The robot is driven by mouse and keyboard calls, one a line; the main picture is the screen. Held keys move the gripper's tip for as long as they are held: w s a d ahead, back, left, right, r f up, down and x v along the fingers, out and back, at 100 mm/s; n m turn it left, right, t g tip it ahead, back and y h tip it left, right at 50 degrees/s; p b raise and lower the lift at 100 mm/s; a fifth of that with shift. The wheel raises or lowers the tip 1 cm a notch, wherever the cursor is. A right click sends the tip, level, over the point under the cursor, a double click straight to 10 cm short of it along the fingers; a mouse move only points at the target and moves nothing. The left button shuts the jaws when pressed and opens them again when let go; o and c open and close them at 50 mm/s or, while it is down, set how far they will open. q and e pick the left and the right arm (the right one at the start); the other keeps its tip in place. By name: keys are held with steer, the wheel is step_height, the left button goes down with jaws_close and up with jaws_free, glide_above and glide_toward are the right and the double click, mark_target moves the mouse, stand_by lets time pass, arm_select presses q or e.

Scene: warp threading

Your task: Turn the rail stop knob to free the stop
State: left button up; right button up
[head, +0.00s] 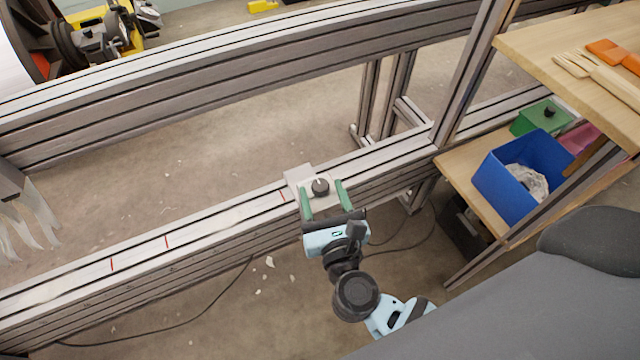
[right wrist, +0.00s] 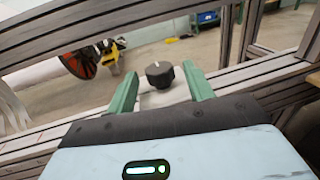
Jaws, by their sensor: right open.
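The rail stop (head: 299,175) is a pale block on the lower aluminium rail, with a black knob (head: 320,187) on it. My right gripper (head: 323,196) is open, its two green fingers on either side of the knob. In the right wrist view the knob (right wrist: 160,74) stands between the open fingers (right wrist: 162,90), with a gap on both sides. A white mark shows on the knob's top. The fingers do not appear to touch the knob. My left gripper is not in view.
The lower rail (head: 140,252) carries red marks left of the stop. An upper rail (head: 250,55) runs behind it. At right are a wooden shelf (head: 540,50) with tools and a blue bin (head: 495,180). Cables lie on the floor.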

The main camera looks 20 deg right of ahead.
steer(key=shift+w+d, duration=0.15)
steer(key=shift+w, duration=1)
steer(key=c, duration=1)
steer(key=shift+o, duration=0.2)
